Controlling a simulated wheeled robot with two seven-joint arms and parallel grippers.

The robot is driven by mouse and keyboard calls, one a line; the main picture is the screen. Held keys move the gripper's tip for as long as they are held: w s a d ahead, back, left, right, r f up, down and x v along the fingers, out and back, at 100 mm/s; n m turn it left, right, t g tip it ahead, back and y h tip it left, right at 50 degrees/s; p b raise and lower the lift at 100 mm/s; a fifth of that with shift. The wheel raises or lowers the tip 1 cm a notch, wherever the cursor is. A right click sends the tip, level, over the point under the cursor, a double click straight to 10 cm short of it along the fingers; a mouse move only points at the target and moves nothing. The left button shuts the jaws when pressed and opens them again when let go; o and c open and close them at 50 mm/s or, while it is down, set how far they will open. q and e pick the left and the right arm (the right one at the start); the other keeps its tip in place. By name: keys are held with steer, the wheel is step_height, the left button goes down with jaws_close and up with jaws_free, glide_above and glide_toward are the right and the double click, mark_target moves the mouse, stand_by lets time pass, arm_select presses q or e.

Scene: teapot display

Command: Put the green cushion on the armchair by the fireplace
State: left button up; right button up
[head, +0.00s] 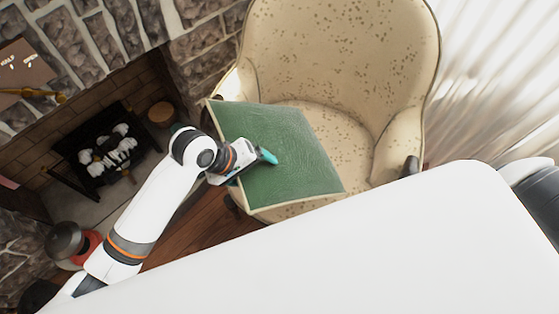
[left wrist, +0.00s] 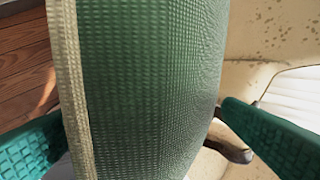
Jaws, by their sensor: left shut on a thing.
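The green cushion (head: 290,150) has a pale edge and is tilted over the front of the seat of the beige spotted armchair (head: 345,45). My left gripper (head: 258,162) is shut on the cushion near its left side. In the left wrist view the green cushion (left wrist: 140,90) fills the middle between the teal fingers of my left gripper (left wrist: 145,135). The cushion hides part of the seat, so I cannot tell whether it touches the seat. My right gripper is not in view; only part of my right arm shows at the right edge.
A stone fireplace (head: 100,40) with a black grate (head: 105,150) stands at the left, beside the armchair. A red and dark round object (head: 75,243) is on the floor at the lower left. Pale curtains (head: 490,80) hang at the right. Wooden floor (head: 195,235) shows below the chair.

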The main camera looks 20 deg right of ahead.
arm_select(q)
steer(key=shift+f, duration=0.15)
step_height(320, 180, down, 9)
steer(key=shift+r+b, duration=0.1)
steer(key=shift+b, duration=0.7)
steer(key=shift+f, duration=0.5)
steer(key=o, duration=1.4)
steer(key=p+v, duration=0.2)
steer(key=v, duration=1)
steer(key=shift+s, duration=0.1)
